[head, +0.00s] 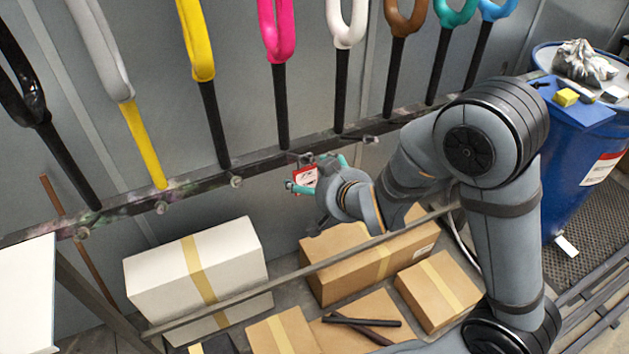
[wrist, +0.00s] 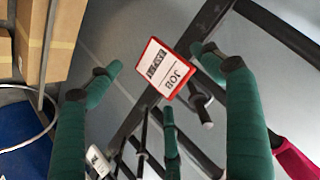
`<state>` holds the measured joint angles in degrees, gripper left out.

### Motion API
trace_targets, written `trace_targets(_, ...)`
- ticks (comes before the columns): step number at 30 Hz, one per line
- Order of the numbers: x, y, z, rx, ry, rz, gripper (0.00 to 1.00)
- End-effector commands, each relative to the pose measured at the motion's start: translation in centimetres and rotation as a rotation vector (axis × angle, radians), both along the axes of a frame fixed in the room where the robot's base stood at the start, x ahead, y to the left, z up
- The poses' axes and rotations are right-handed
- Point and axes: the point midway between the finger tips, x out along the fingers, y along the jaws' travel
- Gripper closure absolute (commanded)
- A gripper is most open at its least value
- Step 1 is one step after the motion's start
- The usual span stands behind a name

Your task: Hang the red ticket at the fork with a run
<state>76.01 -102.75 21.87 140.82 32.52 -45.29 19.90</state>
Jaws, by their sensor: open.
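The red ticket (head: 305,180) is a small red-edged card with a white face. In the wrist view, the ticket (wrist: 168,67) shows upside-down "JOB" lettering close to a peg (wrist: 203,108) on the dark rail. I cannot tell whether it hangs on that peg. My gripper (head: 316,173) has teal fingers spread apart; in the wrist view, the gripper (wrist: 165,73) has its fingers around the ticket with gaps on both sides. Forks hang in a row: black, grey (head: 100,50), yellow (head: 196,40), pink (head: 277,30), white (head: 345,22), brown, teal and blue. I cannot make out a run.
The rail (head: 200,184) with several pegs runs along the grey wall behind the forks. Below are a white box (head: 150,285), cardboard boxes (head: 340,275) and a bar crossing before them. A blue drum (head: 575,150) stands at right, with items on top.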

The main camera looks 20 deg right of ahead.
Motion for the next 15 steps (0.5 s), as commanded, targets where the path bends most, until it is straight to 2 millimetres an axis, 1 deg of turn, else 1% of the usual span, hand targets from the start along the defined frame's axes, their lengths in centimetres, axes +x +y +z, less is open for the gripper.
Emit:
trace_targets(5, -0.1, 0.0, 0.0, 0.000, 0.000, 0.000, 0.20)
trace_targets(8, -0.6, -0.1, 0.4, 0.000, 0.000, 0.000, 0.20)
trace_targets(11, -1.7, -0.3, 1.3, 0.001, -0.001, 0.001, 0.20)
trace_targets(15, -4.1, -0.8, 3.1, 0.003, -0.005, 0.001, 0.20)
